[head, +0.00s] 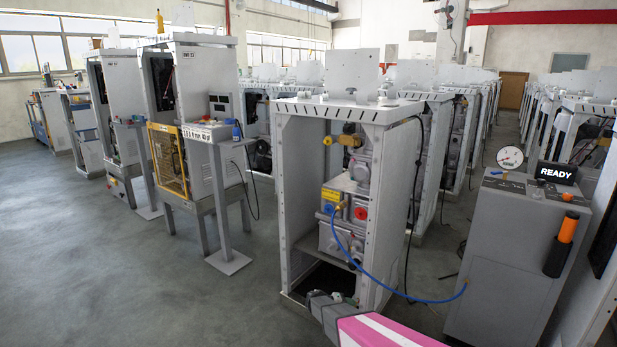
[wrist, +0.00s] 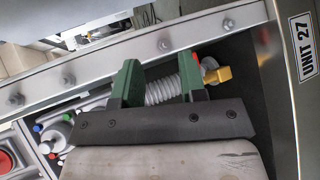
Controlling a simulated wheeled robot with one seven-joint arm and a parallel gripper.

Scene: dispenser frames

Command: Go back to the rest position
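My gripper (wrist: 158,78) shows in the wrist view with its two green fingers standing well apart. It is open. A grey corrugated hose (wrist: 162,91) with a brass end (wrist: 217,75) shows in and beyond the gap between the fingers. The fingers do not appear closed on it, but I cannot tell whether they touch it. In the head view my arm enters at the bottom centre, low in front of the nearest dispenser frame (head: 294,200). My fingers cannot be made out there.
A blue hose (head: 372,270) runs from a brass fitting (head: 341,206) inside the frame to a grey cabinet (head: 505,260) with a READY display (head: 556,172) and a gauge (head: 509,157). An orange-and-black handle (head: 562,245) hangs on its side. Open floor (head: 130,280) lies to the left.

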